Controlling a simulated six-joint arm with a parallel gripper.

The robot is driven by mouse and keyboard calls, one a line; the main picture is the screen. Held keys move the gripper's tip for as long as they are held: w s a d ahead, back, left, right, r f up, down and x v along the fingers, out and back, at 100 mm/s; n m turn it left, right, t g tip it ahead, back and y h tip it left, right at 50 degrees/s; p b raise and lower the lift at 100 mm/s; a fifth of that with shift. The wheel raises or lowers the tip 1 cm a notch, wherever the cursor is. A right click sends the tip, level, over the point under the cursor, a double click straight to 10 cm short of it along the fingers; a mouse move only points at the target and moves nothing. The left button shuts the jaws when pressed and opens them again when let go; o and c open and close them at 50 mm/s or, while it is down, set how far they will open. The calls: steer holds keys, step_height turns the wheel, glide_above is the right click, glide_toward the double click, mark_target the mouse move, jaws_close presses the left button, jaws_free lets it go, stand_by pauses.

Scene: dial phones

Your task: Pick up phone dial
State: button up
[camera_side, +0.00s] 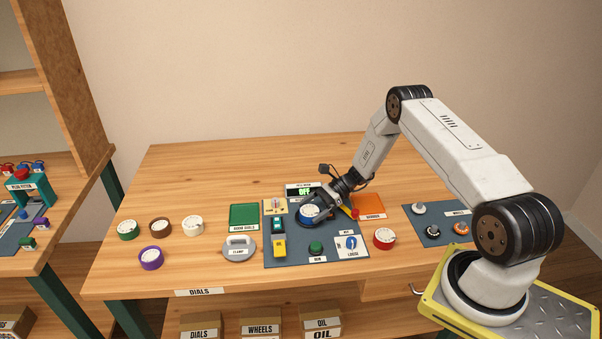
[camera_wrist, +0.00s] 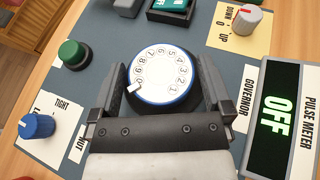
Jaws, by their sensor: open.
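A round phone dial with a white numbered face and a blue rim (camera_wrist: 163,73) sits on the dark grey mat. It also shows in the side view (camera_side: 309,214), partly covered by my gripper. My gripper (camera_wrist: 170,88) is open, with one finger on each side of the dial. Whether the fingers touch the rim, I cannot tell. In the side view my gripper (camera_side: 322,204) reaches down over the dial from the right. Several other dials stand on the table: green (camera_side: 128,230), brown (camera_side: 160,227), white (camera_side: 192,226), purple (camera_side: 151,258) and red (camera_side: 384,238).
A pulse meter reading OFF (camera_wrist: 278,118) stands close to my gripper. A green button (camera_wrist: 73,54), a blue knob (camera_wrist: 37,126) and a lever knob (camera_wrist: 240,18) surround the dial. A grey round clamp (camera_side: 239,248) lies left of the mat. The table's back left is clear.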

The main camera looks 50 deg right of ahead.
steer(key=c, duration=1.1)
steer(key=shift+r, duration=0.2)
steer(key=shift+r, duration=0.8)
steer(key=shift+s+a+r, duration=0.6)
steer(key=shift+s+r, duration=1.25)
steer(key=shift+s, duration=0.4)
steer(key=shift+s+a+r, duration=0.6)
steer(key=shift+s+r, duration=1.2)
steer(key=shift+s, duration=0.45)
steer(key=shift+s+a+r, duration=0.6)
steer(key=shift+s+r, duration=1.25)
steer(key=shift+s, duration=0.4)
